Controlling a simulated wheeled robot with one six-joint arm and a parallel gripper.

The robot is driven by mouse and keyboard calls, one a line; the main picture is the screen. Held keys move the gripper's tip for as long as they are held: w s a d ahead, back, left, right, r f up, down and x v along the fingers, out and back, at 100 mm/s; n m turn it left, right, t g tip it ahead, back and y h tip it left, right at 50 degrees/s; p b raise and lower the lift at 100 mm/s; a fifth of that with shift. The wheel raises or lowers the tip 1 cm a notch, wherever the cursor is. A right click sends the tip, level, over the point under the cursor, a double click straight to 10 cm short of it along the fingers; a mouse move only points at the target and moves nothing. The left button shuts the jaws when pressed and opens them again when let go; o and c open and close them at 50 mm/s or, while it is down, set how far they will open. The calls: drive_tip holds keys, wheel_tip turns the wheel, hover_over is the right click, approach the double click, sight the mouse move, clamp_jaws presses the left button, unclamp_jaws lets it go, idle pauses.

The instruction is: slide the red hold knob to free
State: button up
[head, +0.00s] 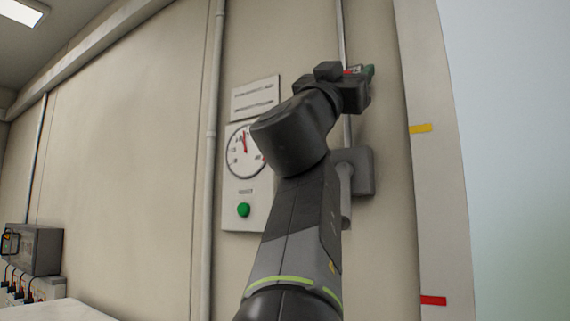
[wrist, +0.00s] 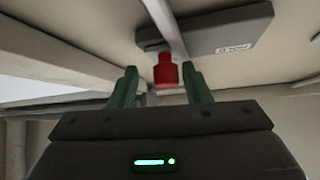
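The red knob (wrist: 166,72) shows in the wrist view, hanging in front of a grey plate (wrist: 205,37) with a small white label (wrist: 235,48) that appears upside down. My gripper (wrist: 160,78) is open, with one green finger on each side of the knob in the picture. The knob appears closer to the right finger, with a wider gap on the left. I cannot tell whether a finger touches it. In the head view my gripper (head: 367,72) is high on the wall panel, and a bit of red (head: 352,71) shows beside its green fingertips. The plate is mostly hidden there.
A vertical rail (head: 347,130) runs beside the gripper. Left of my arm are a round dial (head: 243,150), a green button (head: 243,210) and a white sign (head: 255,97). A grey bracket (head: 362,170) sits below the gripper. Yellow (head: 420,128) and red (head: 433,300) marks are right.

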drive_tip(key=shift+w+a, duration=0.1)
drive_tip(key=b+v, duration=1.1)
drive_tip(key=v, duration=0.3)
idle(0.7)
drive_tip(key=shift+p+x, duration=5.45)
drive_tip(key=shift+x, duration=1.55)
drive_tip(key=shift+a+f, duration=0.1)
drive_tip(key=shift+f, duration=0.05)
